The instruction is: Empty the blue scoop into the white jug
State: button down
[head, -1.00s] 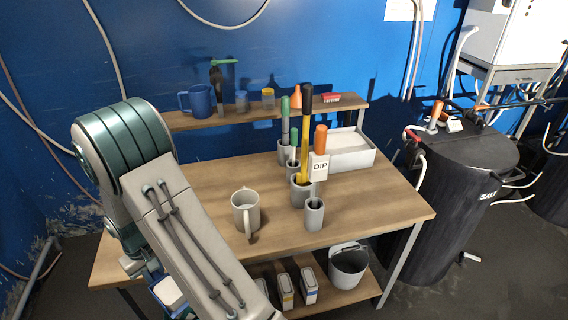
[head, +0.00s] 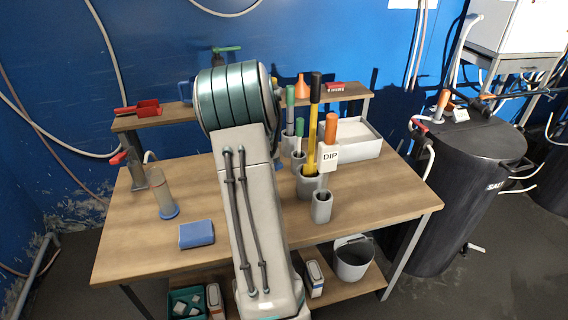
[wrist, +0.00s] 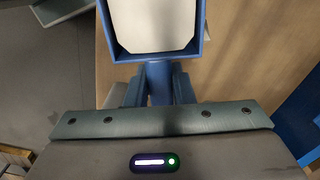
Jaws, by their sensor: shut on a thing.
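In the wrist view my gripper (wrist: 158,88) is shut on the handle of the blue scoop (wrist: 156,58). The scoop holds a flat white fill (wrist: 150,25) that reaches close to its rim. In the head view my arm stands in front of the bench's middle, and my gripper and the scoop are hidden behind it. The white jug, a pale vessel with a handle, is hidden behind my arm now and does not show in the wrist view, so I cannot tell how far the scoop is from it.
The wooden bench (head: 120,238) holds a blue block (head: 196,234), a grey cylinder on a blue base (head: 163,192), and holders with tools, one tagged DIP (head: 328,155). A red scoop (head: 138,107) lies on the back shelf. A white tray (head: 352,141) stands at back right.

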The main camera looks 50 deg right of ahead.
jog(key=s+d+r+m, duration=0.2)
jog(key=s+d+m, duration=0.1)
jog(key=d, duration=0.2)
jog(key=shift+s+d+r+m, duration=0.2)
jog(key=shift+s+r+m, duration=0.05)
jog(key=shift+r+m, duration=0.15)
